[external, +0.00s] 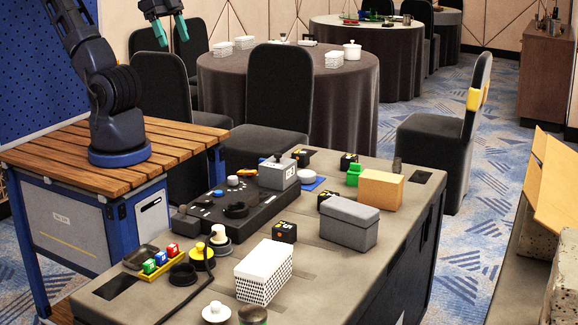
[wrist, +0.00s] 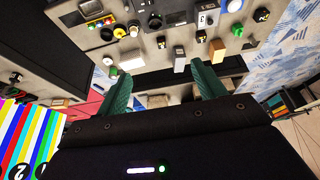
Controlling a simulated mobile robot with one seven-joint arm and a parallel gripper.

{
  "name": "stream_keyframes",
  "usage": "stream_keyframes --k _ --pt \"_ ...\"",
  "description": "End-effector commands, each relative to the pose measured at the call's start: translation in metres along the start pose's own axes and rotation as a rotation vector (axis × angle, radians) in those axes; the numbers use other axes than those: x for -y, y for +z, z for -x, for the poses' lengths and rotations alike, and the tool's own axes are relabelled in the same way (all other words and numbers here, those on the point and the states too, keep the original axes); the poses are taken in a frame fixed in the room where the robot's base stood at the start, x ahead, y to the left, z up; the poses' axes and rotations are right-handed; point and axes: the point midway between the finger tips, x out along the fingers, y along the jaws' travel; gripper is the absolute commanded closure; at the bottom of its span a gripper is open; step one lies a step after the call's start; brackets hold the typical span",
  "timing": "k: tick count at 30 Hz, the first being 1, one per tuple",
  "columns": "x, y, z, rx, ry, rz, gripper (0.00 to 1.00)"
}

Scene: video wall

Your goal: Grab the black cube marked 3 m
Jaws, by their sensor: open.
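Several small black cubes with yellow marks stand on the grey counter (external: 330,262) in the external view. One cube (external: 284,232) is near the middle, one (external: 327,197) behind it, one (external: 302,157) at the back and one (external: 348,161) to its right. Their marks are too small to read surely, so I cannot tell which is 3 m. In the wrist view, small black cubes show near the top, one at the right (wrist: 262,14) and one near the middle (wrist: 161,42). My gripper (external: 171,31) is open and empty, high above and apart from the cubes; its green fingers also show in the wrist view (wrist: 155,75).
A grey lidded box (external: 349,224), a tan box (external: 381,189), a white patterned box (external: 264,273) and a black console (external: 240,205) crowd the counter. A yellow tray (external: 154,262) is at its left. Chairs and a round table (external: 340,95) stand behind.

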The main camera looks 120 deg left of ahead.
Motion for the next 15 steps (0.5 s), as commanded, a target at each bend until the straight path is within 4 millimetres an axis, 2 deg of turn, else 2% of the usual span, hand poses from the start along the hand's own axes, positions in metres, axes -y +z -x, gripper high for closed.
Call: stream_keyframes --k 8,15 --pt "-0.001 -0.007 -0.004 0.014 0.011 0.025 0.31" --pt "-0.008 -0.041 -0.030 0.083 0.064 0.163 0.31"
